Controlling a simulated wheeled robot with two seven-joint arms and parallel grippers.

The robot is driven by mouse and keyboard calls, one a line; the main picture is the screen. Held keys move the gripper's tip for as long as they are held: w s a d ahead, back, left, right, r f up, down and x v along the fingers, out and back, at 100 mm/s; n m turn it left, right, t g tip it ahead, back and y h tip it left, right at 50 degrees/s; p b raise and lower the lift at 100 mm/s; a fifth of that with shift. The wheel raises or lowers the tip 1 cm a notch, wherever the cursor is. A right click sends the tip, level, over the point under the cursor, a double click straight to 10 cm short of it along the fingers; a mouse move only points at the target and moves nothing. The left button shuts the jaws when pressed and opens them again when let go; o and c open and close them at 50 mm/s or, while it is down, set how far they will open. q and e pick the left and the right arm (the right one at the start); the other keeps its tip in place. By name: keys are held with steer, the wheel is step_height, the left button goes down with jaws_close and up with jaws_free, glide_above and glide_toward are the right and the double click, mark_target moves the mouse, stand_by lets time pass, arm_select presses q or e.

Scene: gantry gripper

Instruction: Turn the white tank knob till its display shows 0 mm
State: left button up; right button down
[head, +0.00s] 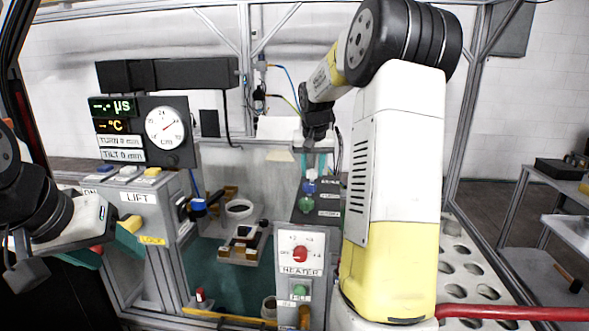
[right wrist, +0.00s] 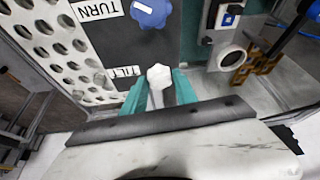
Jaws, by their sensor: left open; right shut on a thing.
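The white knob (right wrist: 158,75) sits beside the TILT label (right wrist: 122,73) on a dark panel in the right wrist view. My right gripper (right wrist: 159,88) has its teal fingers shut on the knob from both sides. In the head view my right gripper (head: 315,163) reaches down at the back of the bench, and I cannot make out the white knob there. The small TURN display (head: 118,141) and TILT display (head: 121,155) on the back-left panel appear to read 0 mm, though the digits are blurry. My left gripper (head: 108,250) is open and empty by the LIFT box (head: 140,197).
A blue knob (right wrist: 150,12) beside the TURN label stands close to the white knob. A round gauge (head: 167,127) hangs beside the displays. The HEATER box (head: 299,271) with a red knob stands in front. A perforated rack (head: 471,269) is at right.

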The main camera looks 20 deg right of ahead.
steer(key=shift+a+m+h, duration=0.1)
steer(key=shift+m+h, duration=0.3)
steer(key=shift+m, duration=0.8)
steer(key=c, duration=1)
jaws_free()
steer(key=shift+g, duration=0.3)
steer(key=shift+o, duration=0.2)
steer(key=shift+r, duration=0.1)
steer(key=v, duration=0.7)
steer(key=shift+r, duration=0.3)
steer(key=shift+s+a, duration=0.1)
steer(key=shift+a, duration=0.05)
